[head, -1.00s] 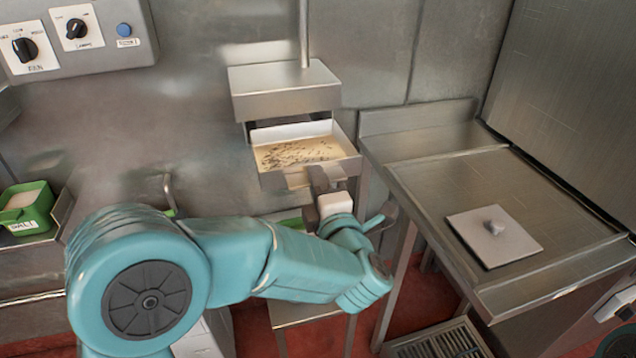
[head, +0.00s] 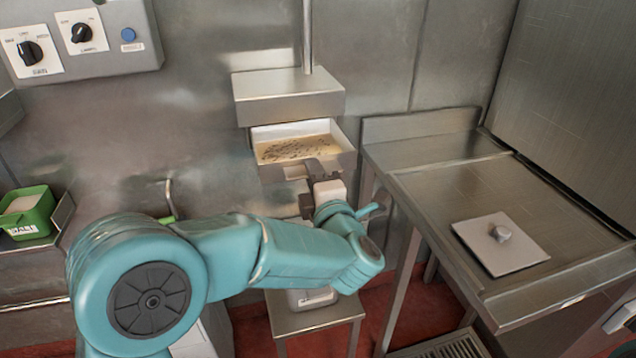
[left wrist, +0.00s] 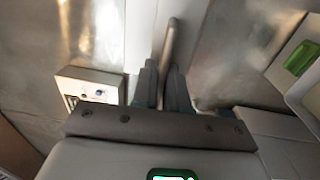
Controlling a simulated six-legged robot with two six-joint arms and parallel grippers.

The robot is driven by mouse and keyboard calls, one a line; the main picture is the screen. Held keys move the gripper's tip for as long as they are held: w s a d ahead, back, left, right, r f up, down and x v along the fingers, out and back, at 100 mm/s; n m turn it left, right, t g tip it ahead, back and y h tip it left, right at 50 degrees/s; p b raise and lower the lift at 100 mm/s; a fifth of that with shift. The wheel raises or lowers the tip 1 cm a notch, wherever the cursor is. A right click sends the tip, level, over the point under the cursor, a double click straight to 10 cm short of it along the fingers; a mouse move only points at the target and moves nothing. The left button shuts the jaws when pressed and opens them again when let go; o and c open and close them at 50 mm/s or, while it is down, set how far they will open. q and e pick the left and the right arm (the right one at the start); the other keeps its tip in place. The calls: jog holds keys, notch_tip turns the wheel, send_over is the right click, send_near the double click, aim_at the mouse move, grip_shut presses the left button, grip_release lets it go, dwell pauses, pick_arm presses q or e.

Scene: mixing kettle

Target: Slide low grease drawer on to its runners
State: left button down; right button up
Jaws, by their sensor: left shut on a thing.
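The grease drawer (head: 303,145) is a shallow metal tray with pale, dark-flecked grease in it, in the middle of the head view. It sits just below the steel box housing (head: 288,95), with its back edge close under it. Whether it rests on the runners is hidden. My left gripper (head: 318,172) is at the drawer's front and shut on it. In the left wrist view the two dark fingers (left wrist: 162,88) are close together around a slim metal bar (left wrist: 171,45). My right gripper is not seen.
A steel side table (head: 470,200) with a square knobbed lid (head: 500,243) stands at the right. A green salt tub (head: 28,212) is on a shelf at the left. A small stand (head: 315,318) is below the drawer. Control knobs (head: 56,50) are on the wall, upper left.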

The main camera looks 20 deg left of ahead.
pick_arm(q)
jog(key=shift+x, duration=2.85)
jog(key=shift+f, duration=0.1)
jog(key=shift+x, duration=1.2)
jog(key=shift+f+p+x, duration=0.15)
jog(key=shift+f+x, duration=0.05)
jog(key=shift+x, duration=1.6)
jog(key=shift+f+p+x, duration=0.15)
jog(key=shift+f+x, duration=0.05)
jog(key=shift+x, duration=1.6)
jog(key=shift+w+a+f+b, duration=0.15)
jog(key=shift+w+f+b, duration=0.1)
jog(key=shift+b, duration=0.05)
